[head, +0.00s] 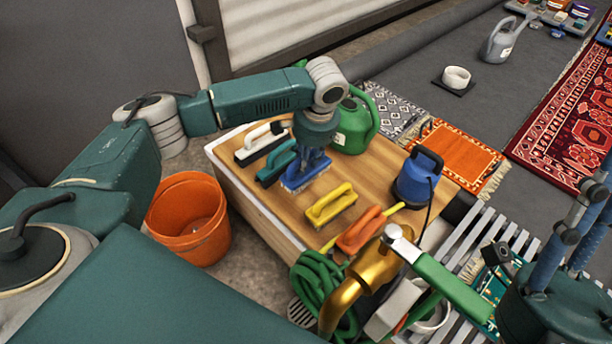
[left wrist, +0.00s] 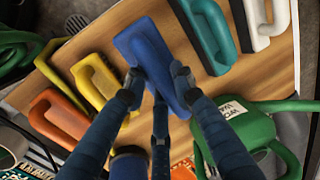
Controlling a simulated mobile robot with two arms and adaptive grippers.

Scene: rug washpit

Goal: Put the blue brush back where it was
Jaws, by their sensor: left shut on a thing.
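The blue brush (head: 304,174) is in my left gripper (head: 310,152), bristles down, over the wooden tabletop (head: 285,205). It sits in the row between the teal brush (head: 275,163) and the yellow brush (head: 331,205). In the left wrist view the fingers of my left gripper (left wrist: 160,85) close around the blue brush (left wrist: 143,48), with clear wood on both sides of it. I cannot tell whether its bristles touch the wood. My right gripper (head: 540,235) is at the lower right of the head view, fingers apart and empty, some tips near the picture's edge.
A white brush (head: 262,143) and an orange brush (head: 361,230) end the row. A green watering can (head: 354,126) and a blue pump (head: 418,178) stand behind. A brass tap (head: 365,275) and green hose (head: 325,285) are in front; an orange bucket (head: 188,222) stands left.

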